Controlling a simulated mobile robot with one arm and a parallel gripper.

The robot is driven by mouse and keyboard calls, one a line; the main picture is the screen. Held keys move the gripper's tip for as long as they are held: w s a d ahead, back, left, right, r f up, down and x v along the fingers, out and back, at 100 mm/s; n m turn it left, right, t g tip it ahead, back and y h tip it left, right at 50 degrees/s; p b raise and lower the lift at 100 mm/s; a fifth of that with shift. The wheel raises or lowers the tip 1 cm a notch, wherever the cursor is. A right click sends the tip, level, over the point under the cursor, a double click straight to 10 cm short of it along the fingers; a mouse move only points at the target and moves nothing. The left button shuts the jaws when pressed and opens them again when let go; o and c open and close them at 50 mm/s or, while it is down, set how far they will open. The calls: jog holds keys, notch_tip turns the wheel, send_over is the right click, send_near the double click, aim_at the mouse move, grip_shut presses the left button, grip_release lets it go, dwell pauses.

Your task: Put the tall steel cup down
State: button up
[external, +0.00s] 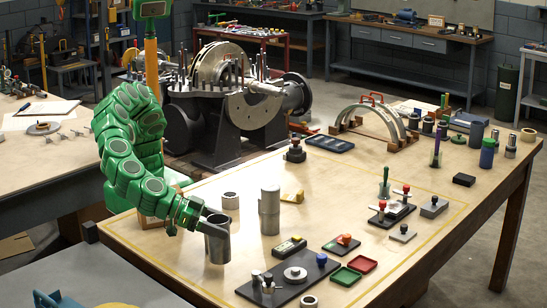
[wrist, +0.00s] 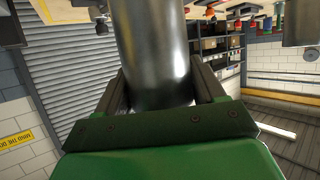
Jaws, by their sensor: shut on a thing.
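The steel cup (external: 217,245) is at the end of my green arm, over the near left part of the workbench. In the wrist view the shiny grey cup (wrist: 152,45) stands between the two dark fingers. My gripper (external: 203,222) is shut on it from the left side; it also shows in the wrist view (wrist: 160,88). The cup looks upright in the external view. I cannot tell whether its base touches the bench or hangs just above it. A separate tall steel cylinder (external: 270,212) stands to its right, apart from it.
On the workbench (external: 165,250), a short steel ring (external: 230,200) lies behind the cup. A dark plate with knobs and a disc (external: 290,279) lies to the right and nearer. Bare wood lies left of the cup.

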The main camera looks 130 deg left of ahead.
aim_at(227, 245)
jog(key=shift+w+d+f, duration=0.15)
jog(key=shift+w+f, duration=0.25)
jog(key=shift+f, duration=0.15)
jog(key=shift+w+d+f, duration=0.15)
jog(key=shift+w+f, duration=0.25)
jog(key=shift+f, duration=1.5)
jog(key=shift+f, duration=0.15)
jog(key=o, duration=1.4)
jog(key=shift+o, duration=0.2)
jog(key=shift+s+d+r, duration=0.1)
jog(key=shift+s+r, duration=0.05)
jog(key=shift+r, duration=0.1)
jog(key=v, duration=1.1)
jog(key=shift+s+d, duration=0.25)
